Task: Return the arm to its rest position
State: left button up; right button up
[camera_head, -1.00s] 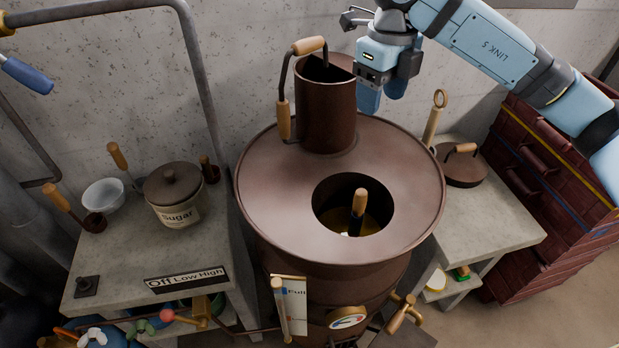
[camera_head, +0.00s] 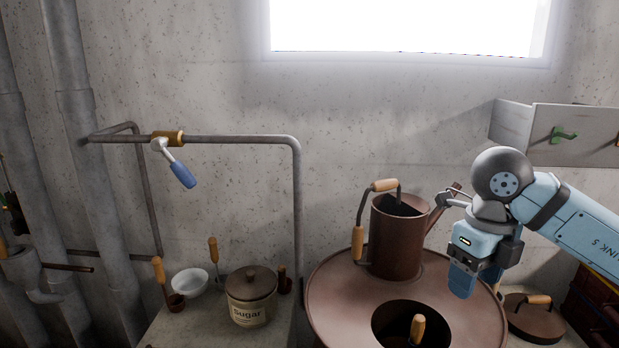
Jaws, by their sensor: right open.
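My right gripper (camera_head: 475,285) hangs from my light blue right arm (camera_head: 570,222) in the right part of the head view. Its blue fingers point down, open, with nothing visible between them. It appears in front of and to the right of the brown can (camera_head: 396,246), over the right side of the vat lid's rim. I cannot tell how far it is from the can and lid. My left gripper is not in view.
The brown vat (camera_head: 335,294) has a round opening with a wooden handle (camera_head: 417,327) in it. A sugar pot (camera_head: 250,297) and white bowl (camera_head: 190,282) stand on the left counter. A pipe with a blue-handled valve (camera_head: 183,174) runs along the wall. A round lid (camera_head: 533,320) lies at right.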

jog(key=s+a+f+m+g+y, duration=0.1)
jog(key=s+a+f+y, duration=0.15)
jog(key=a+y, duration=0.4)
jog(key=s+a+f+m+g+y, duration=0.1)
jog(key=s+a+f+g+y, duration=0.15)
jog(key=a+y, duration=0.4)
jog(key=s+a+f+m+g+y, duration=0.1)
jog(key=s+a+f+y, duration=0.15)
jog(key=a+y, duration=0.4)
jog(key=w+d+f+m+t+h, duration=0.1)
jog(key=d+f+m+t+h, duration=0.2)
jog(key=f+m+t, duration=0.35)
jog(key=w+d+f+m+t+h+p, duration=0.1)
jog(key=d+f+m+t+h, duration=0.15)
jog(key=m+t, duration=0.7)
jog(key=w+d+f+m+t+h, duration=0.1)
jog(key=d+f+m+t+h, duration=0.15)
jog(key=f+m+t, duration=0.55)
jog(key=s+d+f+m+g+h, duration=0.3)
jog(key=s+f+m+g+h, duration=0.1)
jog(key=s+f, duration=0.3)
jog(key=s+d+f+m+g+h, duration=0.3)
jog(key=s+f+m, duration=0.4)
jog(key=f, duration=0.4)
jog(key=shift+s+f+g+h, duration=0.15)
jog(key=shift+s+g+h, duration=0.3)
jog(key=shift+g+h, duration=0.4)
jog(key=shift+c, duration=0.2)
